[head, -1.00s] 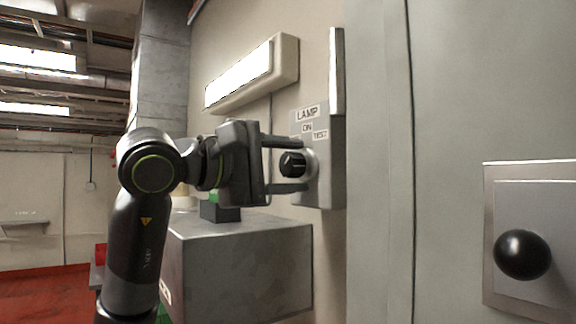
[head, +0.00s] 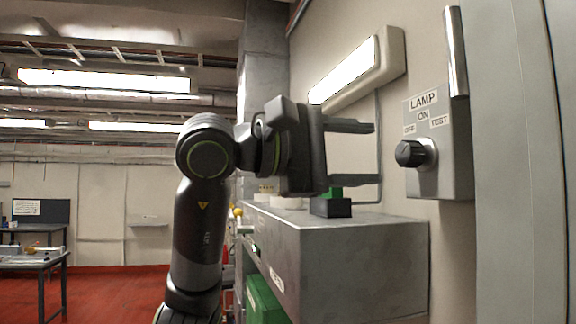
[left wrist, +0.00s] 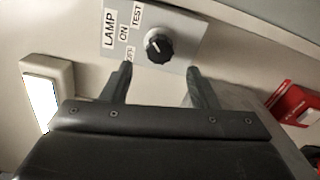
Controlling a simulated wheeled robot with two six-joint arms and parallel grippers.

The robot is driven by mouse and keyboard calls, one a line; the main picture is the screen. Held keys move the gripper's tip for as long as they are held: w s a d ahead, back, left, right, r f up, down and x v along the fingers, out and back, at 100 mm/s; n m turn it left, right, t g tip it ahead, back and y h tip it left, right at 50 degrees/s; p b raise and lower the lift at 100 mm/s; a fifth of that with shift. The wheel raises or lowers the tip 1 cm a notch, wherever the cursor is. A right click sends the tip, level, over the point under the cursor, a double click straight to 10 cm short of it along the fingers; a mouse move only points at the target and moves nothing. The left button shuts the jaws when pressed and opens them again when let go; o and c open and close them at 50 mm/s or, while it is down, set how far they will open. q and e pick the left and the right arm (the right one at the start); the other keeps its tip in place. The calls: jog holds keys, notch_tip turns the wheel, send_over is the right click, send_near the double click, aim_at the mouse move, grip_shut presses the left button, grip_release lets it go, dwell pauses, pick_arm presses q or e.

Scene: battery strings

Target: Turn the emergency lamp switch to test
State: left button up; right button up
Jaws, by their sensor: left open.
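The lamp switch is a black round knob (head: 410,153) on a grey box (head: 455,165) on the wall, labelled LAMP, OFF, ON and TEST. The left wrist view shows the knob (left wrist: 159,46) beyond the fingertips, with a white mark on its face; I cannot tell surely which label the mark points at. My left gripper (head: 376,153) is open and empty, its fingertips left of the knob and apart from it. The gripper also shows in the left wrist view (left wrist: 160,70). My right gripper is not in view.
A lit emergency lamp (head: 348,72) hangs on the wall above the gripper. Below stands a grey cabinet (head: 365,255) with a small black and green block (head: 331,206) on top. A metal bar (head: 456,50) stands above the switch box. A red box (left wrist: 294,104) shows in the left wrist view.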

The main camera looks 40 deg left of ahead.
pick_arm(q)
jog(key=b+v, duration=0.3)
jog(key=v, duration=0.6)
jog(key=shift+s+a, duration=0.2)
jog(key=shift+s, duration=0.15)
